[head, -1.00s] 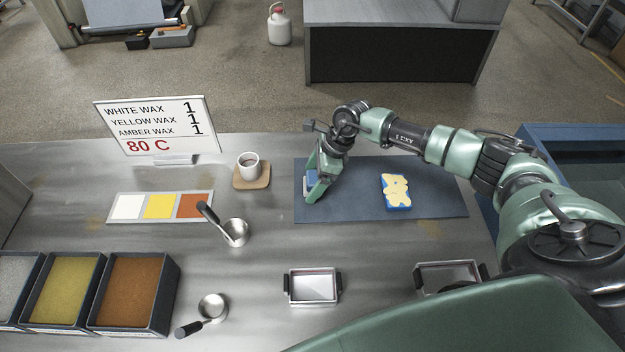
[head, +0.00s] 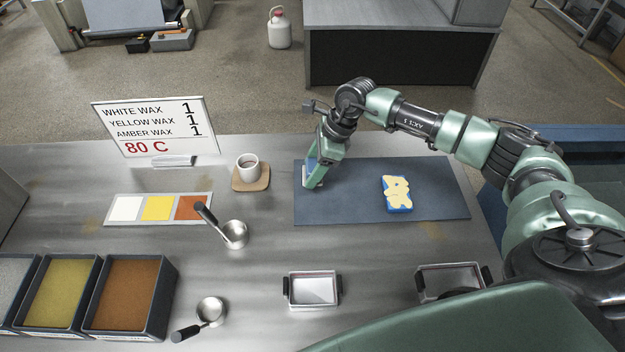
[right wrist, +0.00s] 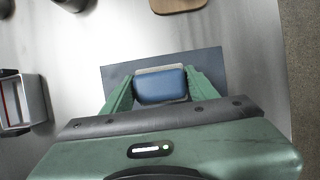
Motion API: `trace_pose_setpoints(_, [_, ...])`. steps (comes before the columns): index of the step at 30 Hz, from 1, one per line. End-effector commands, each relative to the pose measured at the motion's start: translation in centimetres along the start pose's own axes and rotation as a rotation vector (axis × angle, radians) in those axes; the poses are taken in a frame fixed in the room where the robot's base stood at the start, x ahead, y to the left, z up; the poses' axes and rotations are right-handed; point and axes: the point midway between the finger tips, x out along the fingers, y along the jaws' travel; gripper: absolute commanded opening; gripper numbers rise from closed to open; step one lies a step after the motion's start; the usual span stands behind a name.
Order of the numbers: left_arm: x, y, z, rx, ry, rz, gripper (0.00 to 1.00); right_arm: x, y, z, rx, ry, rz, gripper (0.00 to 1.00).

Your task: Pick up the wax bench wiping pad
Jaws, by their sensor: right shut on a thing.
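The wiping pad, a small block with a blue top and a pale underside, is between the fingers of my right gripper (head: 316,174) at the left end of the dark blue mat (head: 345,212). The right wrist view shows the pad (right wrist: 161,86) from above, with a green finger on each side. My right gripper is shut on it. The pad looks slightly raised, but the gap to the mat is hard to judge. In the head view the fingers hide much of the pad (head: 308,172). My left gripper is not in view.
A blue block with a yellow patterned top (head: 397,194) lies on the mat's right half. A cup (head: 247,168) on a wooden coaster stands left of the mat. A ladle (head: 235,234), wax bins (head: 129,292) and a small metal tray (head: 313,289) are nearer.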

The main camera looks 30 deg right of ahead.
Motion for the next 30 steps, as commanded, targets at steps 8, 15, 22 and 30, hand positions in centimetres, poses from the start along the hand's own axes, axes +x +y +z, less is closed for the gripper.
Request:
trace_pose_setpoints(8, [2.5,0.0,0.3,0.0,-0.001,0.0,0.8,-7.4,-0.1,3.1,-0.003,-0.004,-0.006,0.18])
trace_pose_setpoints(15, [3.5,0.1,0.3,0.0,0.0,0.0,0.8,-12.0,-0.1,5.0,-0.001,-0.002,-0.003,0.18])
trace_pose_setpoints(22, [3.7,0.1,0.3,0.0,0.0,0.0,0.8,-13.7,0.0,5.7,0.001,-0.001,0.0,0.18])
trace_pose_setpoints(30, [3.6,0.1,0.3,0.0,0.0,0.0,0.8,-13.8,0.0,5.7,0.001,0.0,0.0,0.18])
